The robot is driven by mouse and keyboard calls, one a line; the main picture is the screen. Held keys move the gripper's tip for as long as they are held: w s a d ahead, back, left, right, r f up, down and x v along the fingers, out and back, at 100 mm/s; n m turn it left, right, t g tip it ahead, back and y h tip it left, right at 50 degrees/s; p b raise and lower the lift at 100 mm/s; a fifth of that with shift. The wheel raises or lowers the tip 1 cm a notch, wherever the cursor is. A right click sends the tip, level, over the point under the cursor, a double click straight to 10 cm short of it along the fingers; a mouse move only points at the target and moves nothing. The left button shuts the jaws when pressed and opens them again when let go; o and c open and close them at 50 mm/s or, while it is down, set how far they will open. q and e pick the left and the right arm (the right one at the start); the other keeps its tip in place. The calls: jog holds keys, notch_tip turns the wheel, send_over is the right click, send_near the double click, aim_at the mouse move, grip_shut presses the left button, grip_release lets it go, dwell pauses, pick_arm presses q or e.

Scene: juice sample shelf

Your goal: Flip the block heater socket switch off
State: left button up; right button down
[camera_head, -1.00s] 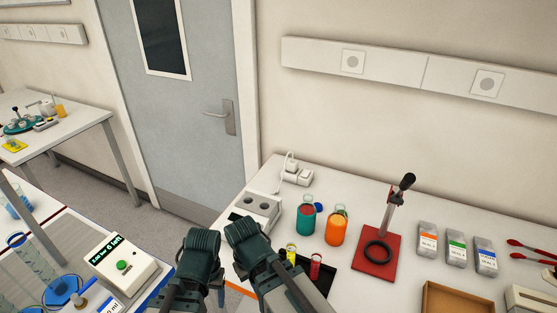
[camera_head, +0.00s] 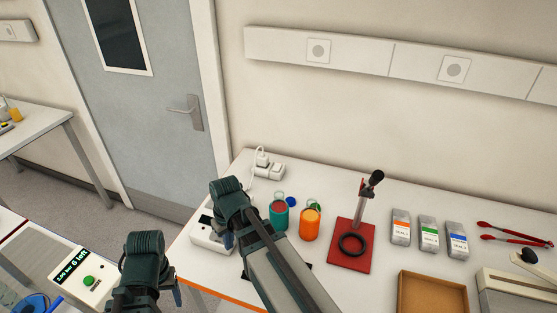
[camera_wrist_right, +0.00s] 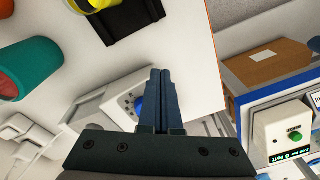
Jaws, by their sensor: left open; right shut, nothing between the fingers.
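The white socket strip (camera_head: 268,168) stands at the back of the table by the wall, with a white plug and cable in it. Its switch is too small to make out. The block heater (camera_head: 205,232), a white box, is partly hidden behind my right arm; it also shows behind the fingers in the right wrist view (camera_wrist_right: 112,100). My right gripper (camera_head: 228,242) is shut and empty, over the heater and in front of the socket strip. Its closed fingers show in the wrist view (camera_wrist_right: 158,75). My left gripper (camera_head: 177,292) is open, low at the table's left edge.
A teal beaker (camera_head: 279,214) and an orange beaker (camera_head: 310,224) stand right of my right gripper. A red-based stand (camera_head: 345,258) is further right. A box with a green button (camera_head: 88,281) is at lower left.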

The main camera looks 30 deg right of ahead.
jog(key=w+d+r+n+t+y, duration=0.3)
jog(key=w+d, duration=1.3)
jog(key=d, duration=0.2)
jog(key=w+d+r+n+t, duration=0.1)
jog(key=w+d+r+t, duration=0.1)
jog(key=d, duration=0.8)
jog(key=w+d+r+n+t+y, duration=0.1)
jog(key=w+d, duration=0.3)
jog(key=d, duration=0.7)
jog(key=shift+w+r+n+t+p, duration=0.3)
jog(key=shift+w+r+n+t, duration=0.1)
jog(key=shift+r+n+t, duration=0.35)
jog(key=shift+a+f, duration=0.1)
jog(key=shift+f, duration=0.05)
jog(key=b, duration=0.8)
send_over(276, 164)
jog(key=s+d, duration=0.1)
jog(key=s, duration=0.2)
jog(key=shift+g, duration=0.25)
notch_tip(276, 164, down, 8)
jog(key=shift+w+d+r, duration=0.1)
jog(key=shift+r, duration=0.1)
notch_tip(276, 164, down, 2)
jog(key=shift+w+f+b, duration=0.1)
jog(key=shift+w+b, duration=0.05)
jog(key=shift+b, duration=0.8)
jog(key=shift+d+f+b, duration=0.15)
jog(key=shift+f+b, duration=0.45)
jog(key=shift+f, duration=0.05)
